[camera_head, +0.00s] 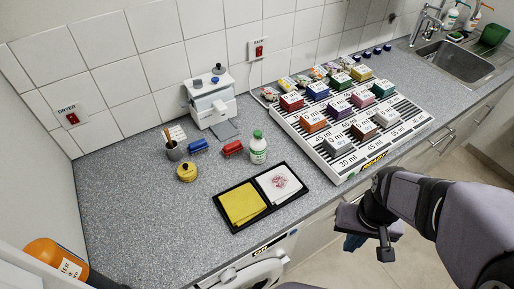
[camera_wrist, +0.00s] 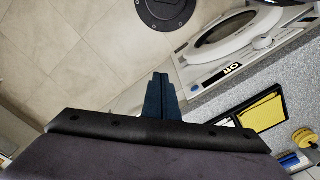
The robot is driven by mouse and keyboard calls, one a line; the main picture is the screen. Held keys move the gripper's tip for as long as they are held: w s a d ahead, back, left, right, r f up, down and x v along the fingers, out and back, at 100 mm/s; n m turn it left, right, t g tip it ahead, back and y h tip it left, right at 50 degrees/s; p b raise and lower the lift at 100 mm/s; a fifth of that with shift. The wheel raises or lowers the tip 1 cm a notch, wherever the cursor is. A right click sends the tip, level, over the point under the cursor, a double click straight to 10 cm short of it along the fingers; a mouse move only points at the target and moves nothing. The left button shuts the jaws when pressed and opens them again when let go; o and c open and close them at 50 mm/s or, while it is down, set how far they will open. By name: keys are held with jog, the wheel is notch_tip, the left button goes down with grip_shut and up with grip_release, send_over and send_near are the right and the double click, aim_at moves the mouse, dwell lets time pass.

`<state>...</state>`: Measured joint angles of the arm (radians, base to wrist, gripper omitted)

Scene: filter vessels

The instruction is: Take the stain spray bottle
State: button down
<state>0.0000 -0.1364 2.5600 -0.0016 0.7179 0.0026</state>
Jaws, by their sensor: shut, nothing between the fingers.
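A white bottle with a green cap (camera_head: 258,150) stands upright on the grey worktop, behind a black tray; its label is too small to read. Two bottles with pump or spray tops, one with a green label (camera_head: 450,18) and one with an orange top (camera_head: 474,18), stand behind the sink at the far right. I cannot tell for certain which one is the stain spray. My gripper (camera_head: 355,243) is shut and empty in front of the worktop edge, well apart from these bottles. Its blue fingers (camera_wrist: 160,90) show together in the wrist view, above the floor.
The black tray (camera_head: 235,227) holds a yellow cloth (camera_head: 243,203) and a stained white cloth (camera_head: 279,183). A striped rack (camera_head: 345,165) with several coloured boxes stands to its right. Brushes, a yellow pot (camera_head: 187,172) and a white machine (camera_head: 211,98) are nearby.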

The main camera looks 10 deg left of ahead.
jog(key=c, duration=0.9)
grip_release()
jog(key=shift+c, duration=0.2)
jog(key=shift+w, duration=0.1)
